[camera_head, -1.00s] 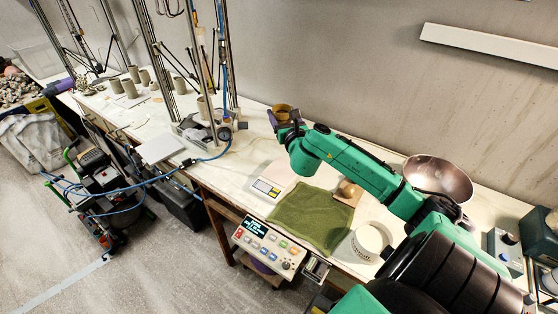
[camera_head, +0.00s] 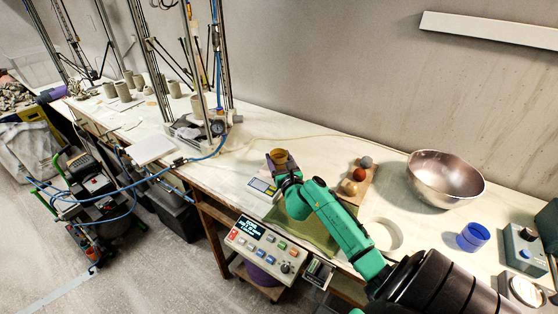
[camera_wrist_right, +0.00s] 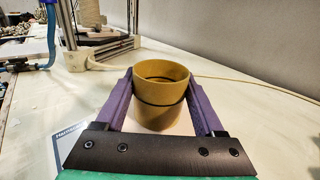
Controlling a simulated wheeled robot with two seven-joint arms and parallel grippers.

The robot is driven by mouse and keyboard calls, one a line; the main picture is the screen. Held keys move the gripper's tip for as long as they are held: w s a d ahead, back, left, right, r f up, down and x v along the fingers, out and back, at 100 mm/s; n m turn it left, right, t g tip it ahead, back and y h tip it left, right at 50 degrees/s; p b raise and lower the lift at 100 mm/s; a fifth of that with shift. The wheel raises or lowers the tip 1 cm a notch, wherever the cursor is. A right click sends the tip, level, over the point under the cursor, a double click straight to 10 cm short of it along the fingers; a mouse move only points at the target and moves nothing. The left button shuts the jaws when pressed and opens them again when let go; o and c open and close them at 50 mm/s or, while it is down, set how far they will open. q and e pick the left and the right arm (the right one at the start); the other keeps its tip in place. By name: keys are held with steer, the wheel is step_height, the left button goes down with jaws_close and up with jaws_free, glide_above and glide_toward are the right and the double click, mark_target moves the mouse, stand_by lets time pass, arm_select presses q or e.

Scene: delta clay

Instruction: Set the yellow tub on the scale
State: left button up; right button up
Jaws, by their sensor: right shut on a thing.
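The yellow tub (camera_head: 279,156) is an open, round, mustard-coloured cup. It is upright between the purple fingers of my right gripper (camera_head: 281,161), which is shut on it. In the right wrist view the tub (camera_wrist_right: 160,97) stands between both fingers, with a dark line around its middle. My left gripper is not in view.
A green cloth (camera_head: 318,232) lies partly under my right arm. To the right are a board with several balls (camera_head: 359,174), a white ring (camera_head: 385,234), a metal bowl (camera_head: 445,178) and a blue cup (camera_head: 473,236).

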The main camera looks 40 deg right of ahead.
steer(key=o, duration=1)
steer(key=shift+f, duration=0.1)
steer(key=o, duration=0.4)
steer(key=v, duration=0.6)
steer(key=b+v, duration=0.1)
steer(key=v, duration=0.5)
steer(key=shift+r, duration=0.2)
